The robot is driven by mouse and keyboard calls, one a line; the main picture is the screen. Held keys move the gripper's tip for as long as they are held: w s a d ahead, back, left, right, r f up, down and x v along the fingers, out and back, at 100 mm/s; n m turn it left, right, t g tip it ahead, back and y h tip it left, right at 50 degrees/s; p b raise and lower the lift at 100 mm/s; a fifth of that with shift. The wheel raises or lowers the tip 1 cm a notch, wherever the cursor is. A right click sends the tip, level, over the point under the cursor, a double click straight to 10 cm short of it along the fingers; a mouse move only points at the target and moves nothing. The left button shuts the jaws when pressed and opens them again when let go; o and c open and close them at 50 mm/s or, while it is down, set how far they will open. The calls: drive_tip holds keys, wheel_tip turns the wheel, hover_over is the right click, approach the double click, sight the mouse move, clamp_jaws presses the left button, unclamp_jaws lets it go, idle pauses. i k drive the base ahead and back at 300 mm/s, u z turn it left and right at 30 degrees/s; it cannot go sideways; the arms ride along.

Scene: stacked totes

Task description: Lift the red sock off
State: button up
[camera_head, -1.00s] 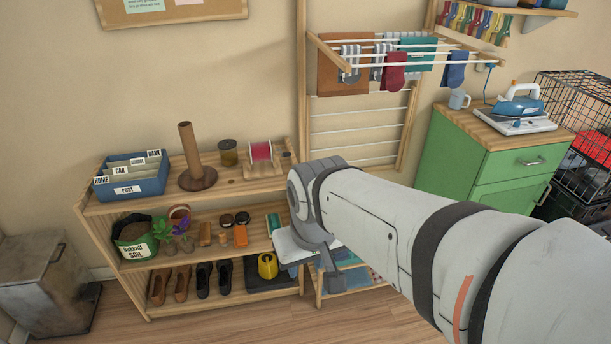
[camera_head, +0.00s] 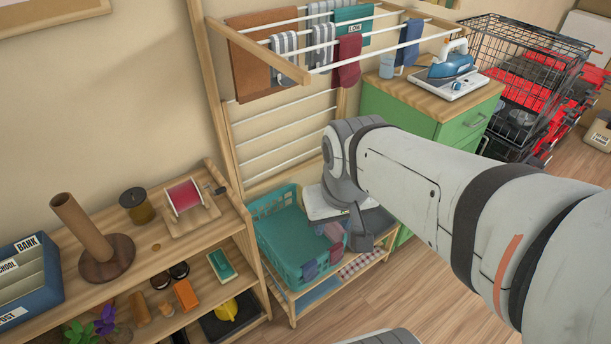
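The red sock (camera_head: 347,62) hangs over a white rod of the wall drying rack (camera_head: 290,72), near its front right part. It hangs beside a striped grey and white sock and in front of a teal cloth (camera_head: 352,26) with lettering on it. My arm reaches in from the lower right, and its bent joint is below the rack, well apart from the sock.
A blue sock (camera_head: 408,42) hangs to the right, and striped socks (camera_head: 284,55) and a brown cloth (camera_head: 262,62) to the left. A green cabinet (camera_head: 455,127) with an iron (camera_head: 452,66) stands right. A teal basket (camera_head: 278,252) sits below. Shelves stand left; floor is clear lower right.

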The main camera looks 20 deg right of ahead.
sight(336, 250)
drive_tip(key=u, duration=0.15)
drive_tip(key=k, duration=0.9)
drive_tip(key=z, duration=0.2)
drive_tip(key=i, duration=1.4)
drive_tip(key=u, duration=0.05)
